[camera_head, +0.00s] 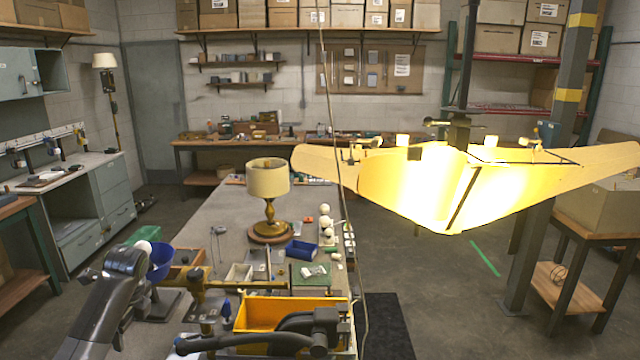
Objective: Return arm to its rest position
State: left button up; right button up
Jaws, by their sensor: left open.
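My left arm comes in from the lower left, and its dark grey wrist is raised near the front left of the long bench (212,215). My left gripper (144,308) hangs below the wrist, open, with nothing seen in it; its fingers are dark and partly hard to make out. A lamp (268,180) with a cream shade and a brass-coloured stem stands upright on a round wooden base farther along the bench, well apart from the gripper.
A blue cone-shaped item (160,262) is close beside my left wrist. A yellow bin (258,313) is at the bench front, with dark parts before it. Small blue (301,249) and white trays lie mid-bench. A bright hanging fixture (420,185) fills the upper right.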

pick_arm(q)
jog(key=s+d+f+n+t, duration=0.1)
jog(key=s+d+f+n, duration=0.3)
jog(key=s+f, duration=0.45)
jog(key=s+d+f+n, duration=0.3)
jog(key=s+d+f, duration=0.2)
jog(key=s+f, duration=0.3)
jog(key=s+d+r+n+t+h, duration=0.1)
jog(key=s+d+r+n, duration=0.15)
jog(key=s+n, duration=0.6)
jog(key=s+d+r+n+t, duration=0.1)
jog(key=s+d+r+n, duration=0.2)
jog(key=s, duration=1.1)
notch_tip(320, 180, down, 36)
jog(key=a+g+b, duration=0.1)
jog(key=g+b, duration=0.1)
jog(key=b, duration=0.6)
jog(key=s+f+b, duration=0.3)
jog(key=s+f, duration=0.4)
jog(key=f, duration=0.3)
jog(key=s+d+f+h+b, duration=0.1)
jog(key=s+f+b, duration=0.2)
jog(key=s+f, duration=0.4)
notch_tip(320, 180, down, 4)
jog(key=shift+s+d+r+g, duration=0.15)
jog(key=shift+s+r+g, duration=0.05)
jog(key=shift+s+g, duration=0.2)
